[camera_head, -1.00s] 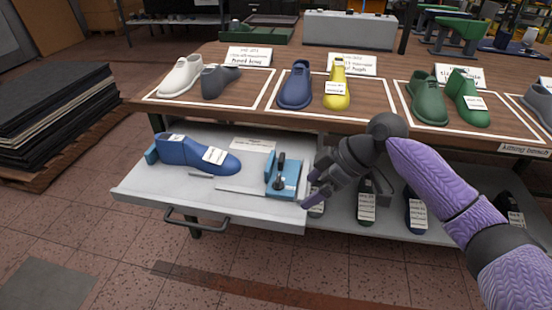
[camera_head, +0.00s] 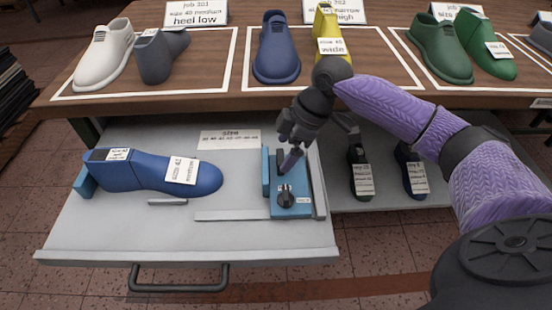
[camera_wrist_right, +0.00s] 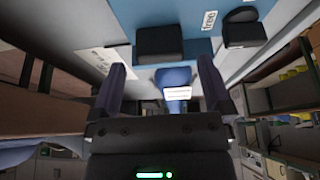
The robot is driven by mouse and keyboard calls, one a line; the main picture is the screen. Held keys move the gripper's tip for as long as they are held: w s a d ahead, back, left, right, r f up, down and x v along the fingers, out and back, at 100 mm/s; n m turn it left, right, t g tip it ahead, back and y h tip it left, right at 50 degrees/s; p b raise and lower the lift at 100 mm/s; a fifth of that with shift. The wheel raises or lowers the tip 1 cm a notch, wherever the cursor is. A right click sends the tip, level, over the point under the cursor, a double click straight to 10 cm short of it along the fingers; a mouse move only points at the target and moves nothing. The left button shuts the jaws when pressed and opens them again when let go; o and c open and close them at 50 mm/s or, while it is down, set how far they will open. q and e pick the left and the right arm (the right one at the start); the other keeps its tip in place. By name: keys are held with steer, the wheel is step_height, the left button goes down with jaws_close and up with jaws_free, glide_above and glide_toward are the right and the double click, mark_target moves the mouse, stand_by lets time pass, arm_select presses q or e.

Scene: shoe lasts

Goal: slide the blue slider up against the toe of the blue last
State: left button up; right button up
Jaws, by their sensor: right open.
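The blue last (camera_head: 145,173) lies on its side of the pull-out tray, toe pointing right, heel near a blue block (camera_head: 85,182). The blue slider (camera_head: 302,190) stands right of it, with an upright blue plate (camera_head: 266,172), a black block-shaped handle and a black knob (camera_head: 285,195). A clear gap separates toe and plate. My right gripper (camera_head: 318,150) is open and empty above the slider's far part. In the right wrist view, the slider (camera_wrist_right: 198,47) and its handle (camera_wrist_right: 160,45) show beyond the open fingers. My left gripper is not in view.
The grey tray (camera_head: 120,235) has a front handle (camera_head: 180,288), a rail (camera_head: 232,216) and a size card (camera_head: 229,139). The wooden bench (camera_head: 200,103) with shoes and lasts overhangs behind. Dark labelled lasts (camera_head: 361,180) stand on the shelf at right.

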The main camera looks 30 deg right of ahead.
mark_target(281, 156)
steer(key=b+x, duration=0.1)
steer(key=x, duration=0.2)
steer(key=shift+f, duration=0.15)
jaws_close()
stand_by(0.3)
